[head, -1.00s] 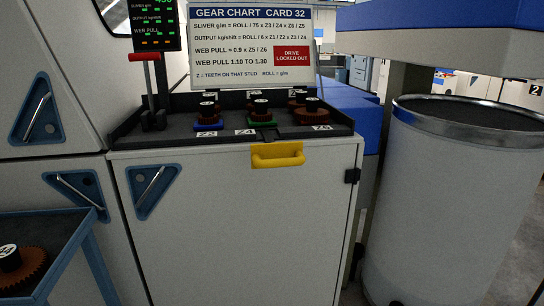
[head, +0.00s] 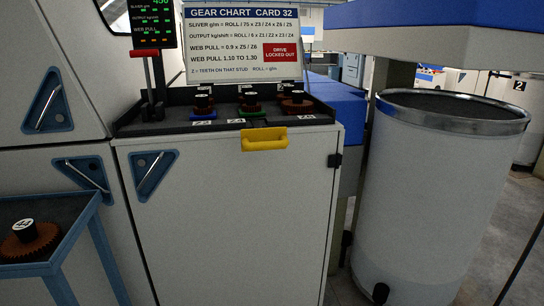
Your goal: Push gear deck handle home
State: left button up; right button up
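The yellow handle (head: 265,140) is fixed at the top front edge of the white cabinet, below the gear deck. The gear deck (head: 160,128) is a dark tray on the cabinet top. From this view I cannot tell how far the deck is slid out. Neither of my grippers shows in the head view.
A gear chart card (head: 243,45) stands behind the deck, beside a red-topped lever (head: 150,75). A blue trolley (head: 60,245) with a brown gear (head: 30,242) is at lower left. A large white can (head: 425,200) stands at right. Floor shows between cabinet and can.

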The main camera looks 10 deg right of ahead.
aim_at(258, 138)
jog(key=u, duration=1.05)
jog(key=k, duration=0.1)
jog(key=z, duration=1.95)
jog(key=i, duration=0.75)
jog(key=u, duration=0.65)
